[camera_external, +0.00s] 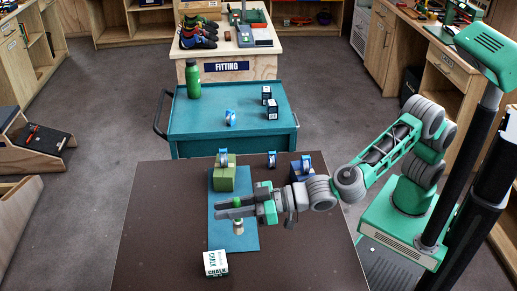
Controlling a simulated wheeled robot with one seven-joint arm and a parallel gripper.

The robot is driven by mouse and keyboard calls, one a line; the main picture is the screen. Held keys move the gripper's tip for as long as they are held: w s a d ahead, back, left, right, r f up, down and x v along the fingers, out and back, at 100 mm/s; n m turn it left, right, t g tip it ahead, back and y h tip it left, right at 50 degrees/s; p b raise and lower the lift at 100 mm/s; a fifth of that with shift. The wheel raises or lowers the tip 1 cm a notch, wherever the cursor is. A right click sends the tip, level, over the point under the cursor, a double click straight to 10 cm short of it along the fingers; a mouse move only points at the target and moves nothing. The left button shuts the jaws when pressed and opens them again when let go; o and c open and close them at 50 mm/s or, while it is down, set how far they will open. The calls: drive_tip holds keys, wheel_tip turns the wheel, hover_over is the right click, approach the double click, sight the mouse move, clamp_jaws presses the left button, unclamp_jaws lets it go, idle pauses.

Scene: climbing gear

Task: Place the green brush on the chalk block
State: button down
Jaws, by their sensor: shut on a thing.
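My gripper (224,210) is shut on the green brush (238,229), over the blue mat (243,243) on the dark table. The brush hangs roughly upright, and a green part and a pale lower end show below the fingers. The fingers hide much of it. The chalk block (215,263), white with green lettering, lies near the table's front, below and a little left of the brush in the picture. The brush and the chalk block are apart.
A green box (224,179) with a blue ring on top stands at the mat's far end. A dark blue box (296,174) and blue rings stand to its right. A teal cart (190,122) with a green bottle (193,80) is behind. The table's front right is clear.

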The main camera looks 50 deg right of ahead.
drive_tip(key=w+a+f, duration=0.1)
drive_tip(key=a+f, duration=0.1)
drive_tip(key=f, duration=0.1)
drive_tip(key=w+a+f+p, duration=0.1)
drive_tip(key=a+f, duration=0.1)
drive_tip(key=f, duration=0.1)
drive_tip(key=w+a+f, duration=0.2)
drive_tip(key=f, duration=0.2)
drive_tip(key=shift+a, duration=0.15)
drive_tip(key=shift+f, duration=0.2)
drive_tip(key=c, duration=1.3)
unclamp_jaws()
